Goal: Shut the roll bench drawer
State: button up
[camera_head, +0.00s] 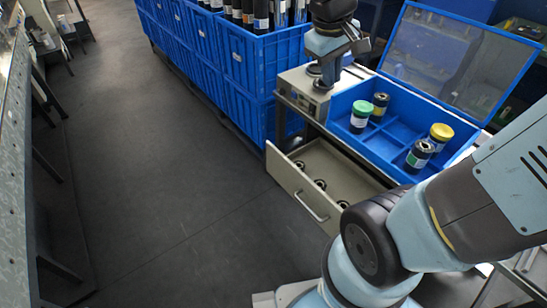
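The roll bench drawer (290,184) is beige with a bar handle (311,207) on its front. It stands pulled out from under the bench top, toward the lower left. Several small dark round pieces lie inside it. My arm covers the drawer's right end. The roll bench (292,99) carries a blue divided box on top. My gripper (330,76) is at the top of the picture, pointing down, above or in front of the bench's back left corner and apart from the drawer handle. Its fingers are small and dark, and I cannot tell whether they are open.
The blue box (345,125) has a raised clear lid (455,60) and holds several jars with green and yellow lids. Stacked blue crates (235,62) with dark rolls stand behind the drawer. The floor left of the drawer is clear. A metal bench edges the far left.

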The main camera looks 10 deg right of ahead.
jog(key=w+a+f+n+h, duration=0.1)
jog(key=w+f, duration=0.1)
jog(key=w+a+f+n+g+h, duration=0.1)
jog(key=w+f, duration=0.1)
jog(key=w+a+f+n, duration=0.2)
jog(key=f, duration=0.1)
jog(key=shift+a+f+h, duration=0.1)
jog(key=shift+h, duration=0.3)
grip_shut()
jog(key=w+a+f+n+t+h, duration=0.1)
jog(key=w+a+f+n+h, duration=0.15)
jog(key=a+f+n, duration=0.45)
jog(key=w+a+f+n+h, duration=0.2)
jog(key=w+a+f, duration=0.15)
jog(key=f, duration=0.75)
jog(key=n+t, duration=0.3)
jog(key=n, duration=0.3)
send_near(280, 157)
jog(key=shift+h, duration=0.45)
jog(key=d+f, duration=0.1)
jog(key=w+d+f, duration=0.1)
jog(key=d+f, duration=0.1)
jog(key=shift+w+d+f, duration=0.1)
jog(key=shift+w+f, duration=0.2)
jog(key=shift+f, duration=0.1)
jog(key=shift+w+d, duration=0.35)
jog(key=shift+d, duration=0.2)
jog(key=shift+t, duration=0.3)
